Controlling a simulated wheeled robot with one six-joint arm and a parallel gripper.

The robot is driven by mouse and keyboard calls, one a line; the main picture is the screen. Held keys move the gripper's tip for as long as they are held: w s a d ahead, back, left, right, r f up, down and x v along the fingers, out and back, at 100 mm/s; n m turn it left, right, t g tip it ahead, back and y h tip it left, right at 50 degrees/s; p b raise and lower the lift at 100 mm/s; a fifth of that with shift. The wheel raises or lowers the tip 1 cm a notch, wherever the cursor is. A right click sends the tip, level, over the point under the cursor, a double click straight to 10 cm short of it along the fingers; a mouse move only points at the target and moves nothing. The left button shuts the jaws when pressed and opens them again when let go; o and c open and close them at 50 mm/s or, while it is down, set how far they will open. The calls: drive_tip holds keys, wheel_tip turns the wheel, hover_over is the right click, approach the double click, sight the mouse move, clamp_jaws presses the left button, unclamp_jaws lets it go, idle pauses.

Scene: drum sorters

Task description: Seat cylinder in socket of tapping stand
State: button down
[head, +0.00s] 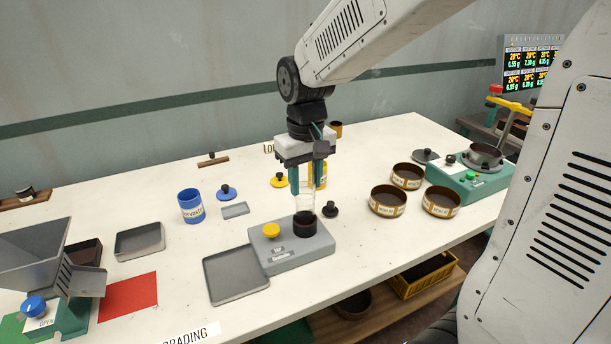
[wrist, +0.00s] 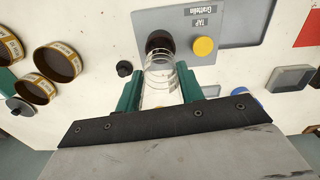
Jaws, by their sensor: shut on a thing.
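The clear glass cylinder (head: 305,201) is upright between the green fingers of my gripper (head: 308,188), which is shut on it. Its lower end lines up with the dark round socket (head: 304,226) on the grey tapping stand (head: 287,252). I cannot tell if the end is inside the socket or just above it. In the wrist view the cylinder (wrist: 160,82) lies between my gripper's fingers (wrist: 157,88), with its far end overlapping the edge of the dark socket (wrist: 159,40). The stand (wrist: 206,18) carries a yellow button (wrist: 205,46).
A grey tray (head: 235,276) adjoins the stand's left side. A small black knobbed lid (head: 330,209) stands close behind the stand, and a yellow container (head: 320,176) is behind my gripper. Brown-banded dishes (head: 388,201) are to the right, a blue cup (head: 191,206) to the left.

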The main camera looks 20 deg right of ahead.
drive_tip(key=shift+f, duration=0.25)
drive_tip(key=c, duration=0.8)
unclamp_jaws()
drive_tip(key=shift+r, duration=0.15)
wheel_tip(320, 180, up, 8)
drive_tip(key=shift+f, duration=0.2)
drive_tip(key=shift+m+t, duration=0.6)
drive_tip(key=shift+t, duration=0.1)
drive_tip(key=s+d, duration=0.1)
drive_tip(key=s, duration=0.6)
drive_tip(key=s+d+f, duration=0.1)
drive_tip(key=s, duration=0.6)
drive_tip(key=s+d, duration=0.1)
drive_tip(key=s, duration=0.6)
drive_tip(key=shift+s+f, duration=0.15)
drive_tip(key=shift+s, duration=0.2)
